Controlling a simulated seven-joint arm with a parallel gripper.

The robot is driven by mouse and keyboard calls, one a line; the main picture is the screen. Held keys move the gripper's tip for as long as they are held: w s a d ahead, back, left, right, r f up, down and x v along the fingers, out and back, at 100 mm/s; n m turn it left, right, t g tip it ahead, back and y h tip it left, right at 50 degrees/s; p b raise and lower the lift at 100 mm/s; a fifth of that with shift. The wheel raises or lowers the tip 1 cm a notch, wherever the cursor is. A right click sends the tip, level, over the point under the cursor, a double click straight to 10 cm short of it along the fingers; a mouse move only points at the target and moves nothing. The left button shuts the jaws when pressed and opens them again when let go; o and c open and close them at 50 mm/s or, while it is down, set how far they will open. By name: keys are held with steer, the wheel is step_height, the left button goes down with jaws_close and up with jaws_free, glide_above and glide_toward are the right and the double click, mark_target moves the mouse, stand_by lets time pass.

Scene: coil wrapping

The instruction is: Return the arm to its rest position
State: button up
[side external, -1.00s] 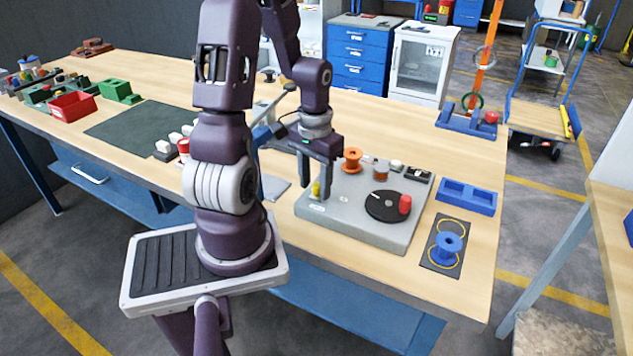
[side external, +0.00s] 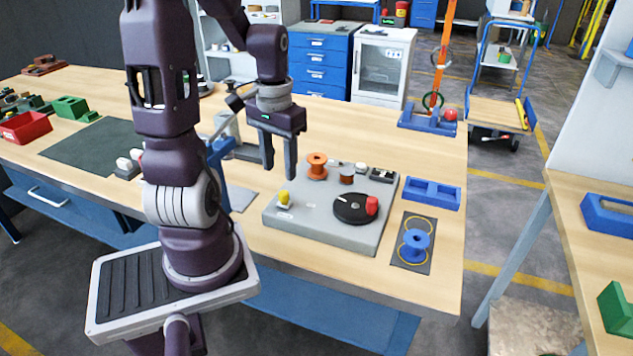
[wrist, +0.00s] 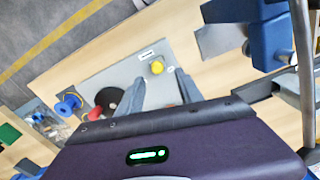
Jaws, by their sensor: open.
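My gripper (side external: 279,170) is open and empty in the side external view. It hangs with its fingers pointing down, apart from and above the left part of the grey winding base (side external: 320,222). A yellow knob (side external: 284,197) stands on the base below the fingers. In the wrist view the knob (wrist: 157,67) shows between and beyond the two fingertips (wrist: 160,84). A black turntable (side external: 353,208) with a red knob (side external: 372,205) sits on the base. An orange spool (side external: 317,165) and a copper-coloured spool (side external: 347,174) stand at its back.
A blue spool (side external: 416,243) stands on a dark mat (side external: 399,259) right of the base. A blue two-pocket tray (side external: 433,195) lies behind it. A blue stand (side external: 219,160) with a grey rod is close left of my gripper.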

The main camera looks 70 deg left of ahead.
steer(key=s+d+r+m+t, duration=0.1)
steer(key=d+r+m+t, duration=0.1)
steer(key=d+r, duration=0.4)
steer(key=s+d+r+m+t, duration=0.2)
steer(key=d+r, duration=0.4)
steer(key=d, duration=0.7)
steer(key=shift+s+d+r+m+t, duration=0.25)
steer(key=shift+m+t, duration=0.55)
steer(key=shift+m, duration=0.4)
steer(key=shift+w+f, duration=0.1)
stand_by(0.5)
